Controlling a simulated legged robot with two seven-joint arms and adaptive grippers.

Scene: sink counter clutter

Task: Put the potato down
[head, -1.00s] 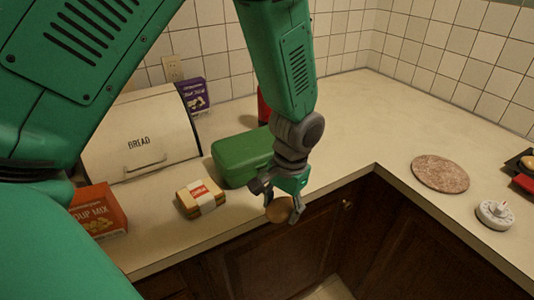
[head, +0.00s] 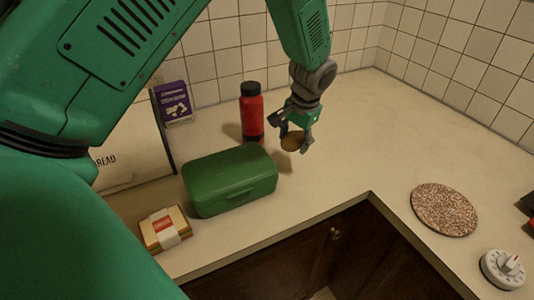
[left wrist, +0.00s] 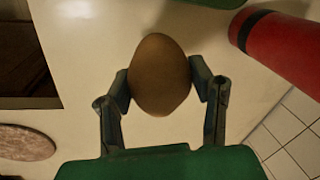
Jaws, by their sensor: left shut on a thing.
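My left gripper (head: 295,141) is shut on a brown potato (head: 293,142), over the back part of the counter. In the left wrist view the potato (left wrist: 160,75) sits between the two fingers of the gripper (left wrist: 160,88), with a finger on each side. The cream counter (head: 345,130) lies below it. I cannot tell exactly how high the potato is above the counter. My right gripper is not in view.
A red bottle (head: 252,115) stands just left of the gripper. A green box (head: 230,182) and a wrapped sandwich (head: 165,228) are nearer the front. A round speckled mat (head: 444,210) and white timer (head: 502,268) lie right. The counter right of the gripper is clear.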

